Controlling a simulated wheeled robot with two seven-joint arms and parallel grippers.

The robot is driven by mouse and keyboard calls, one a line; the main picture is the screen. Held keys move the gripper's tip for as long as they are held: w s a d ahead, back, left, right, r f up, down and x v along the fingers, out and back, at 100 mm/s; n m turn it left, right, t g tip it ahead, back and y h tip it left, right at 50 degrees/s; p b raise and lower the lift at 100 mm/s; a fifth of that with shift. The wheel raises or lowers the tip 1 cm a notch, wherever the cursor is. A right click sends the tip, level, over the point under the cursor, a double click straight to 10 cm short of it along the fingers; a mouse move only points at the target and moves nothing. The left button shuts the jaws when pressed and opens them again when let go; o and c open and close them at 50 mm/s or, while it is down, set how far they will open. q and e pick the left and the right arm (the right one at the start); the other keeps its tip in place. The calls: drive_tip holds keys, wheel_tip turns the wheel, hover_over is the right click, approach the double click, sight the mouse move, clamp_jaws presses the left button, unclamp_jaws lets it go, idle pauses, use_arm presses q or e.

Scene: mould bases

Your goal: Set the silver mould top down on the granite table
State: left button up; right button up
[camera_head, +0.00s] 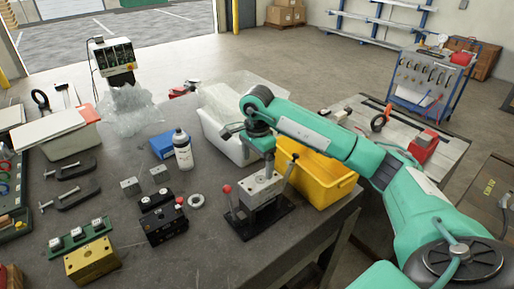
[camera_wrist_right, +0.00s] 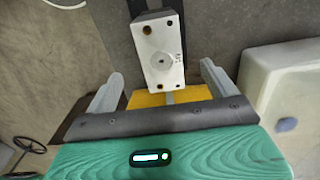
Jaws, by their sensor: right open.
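The silver mould top (camera_head: 262,189) is a block seated on a black stand on the dark granite table (camera_head: 205,252). It also shows in the right wrist view (camera_wrist_right: 161,62), with dark holes and a round centre mark on its face. My right gripper (camera_head: 264,166) is just above the block in the head view. In the right wrist view my right gripper (camera_wrist_right: 163,78) has its two fingers wide apart, with the block beyond and between them; nothing shows clamped. Contact cannot be judged. My left gripper is in no view.
A yellow bin (camera_head: 325,180) and a white bin (camera_head: 210,128) stand behind the stand. A red-knobbed lever (camera_head: 228,190) rises beside the block. Bare table lies front centre.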

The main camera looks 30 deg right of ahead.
sight(257, 181)
wheel_tip(257, 181, down, 8)
drive_tip(key=p, duration=0.3)
drive_tip(key=shift+f, duration=0.6)
drive_tip(key=c, duration=1.7)
drive_tip(key=shift+r, duration=0.15)
drive_tip(key=shift+w, duration=0.1)
drive_tip(key=shift+r+p, duration=0.7)
drive_tip(key=shift+r, duration=1.25)
